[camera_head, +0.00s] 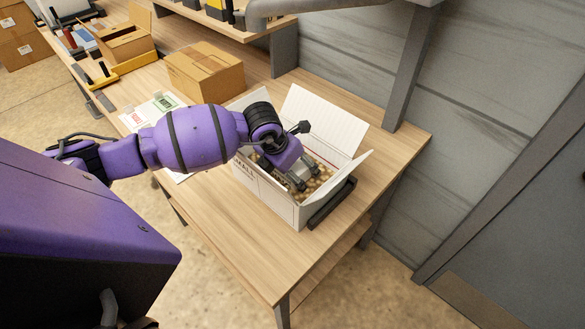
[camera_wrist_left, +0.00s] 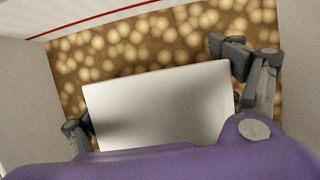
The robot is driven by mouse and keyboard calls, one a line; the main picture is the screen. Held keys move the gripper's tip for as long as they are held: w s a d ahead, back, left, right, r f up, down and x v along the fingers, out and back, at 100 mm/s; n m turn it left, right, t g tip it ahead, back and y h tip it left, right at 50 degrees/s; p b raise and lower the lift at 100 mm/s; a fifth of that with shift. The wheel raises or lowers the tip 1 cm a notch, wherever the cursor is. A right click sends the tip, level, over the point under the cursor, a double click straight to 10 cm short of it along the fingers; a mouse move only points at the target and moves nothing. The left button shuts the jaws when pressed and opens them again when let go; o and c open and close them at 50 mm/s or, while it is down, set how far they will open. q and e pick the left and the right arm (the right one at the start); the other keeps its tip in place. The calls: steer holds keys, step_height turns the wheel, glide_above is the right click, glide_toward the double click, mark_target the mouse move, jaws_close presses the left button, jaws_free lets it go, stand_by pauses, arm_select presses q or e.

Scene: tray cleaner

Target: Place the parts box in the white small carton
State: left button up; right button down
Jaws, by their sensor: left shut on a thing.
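The white small carton (camera_head: 283,206) stands open on the wooden table, with its flaps up and packing filler inside. My left gripper (camera_head: 300,180) reaches down into the carton. In the left wrist view my left gripper (camera_wrist_left: 160,105) has one finger at each side of a pale, flat-topped box, the parts box (camera_wrist_left: 160,105), and is shut on it. The box is over the brown, lumpy filler (camera_wrist_left: 150,40); I cannot tell whether it touches it. In the head view the arm and gripper mostly hide the box. My right gripper is not in view.
A closed brown cardboard box (camera_head: 205,72) and papers (camera_head: 160,108) lie left of the carton. An open brown box (camera_head: 125,45) and tools are farther back. A black object (camera_head: 332,203) sits against the carton's right side. The front table surface is clear.

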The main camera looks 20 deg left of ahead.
arm_select(q)
steer(key=shift+f, duration=0.1)
steer(key=o, duration=1.3)
steer(key=v, duration=1.2)
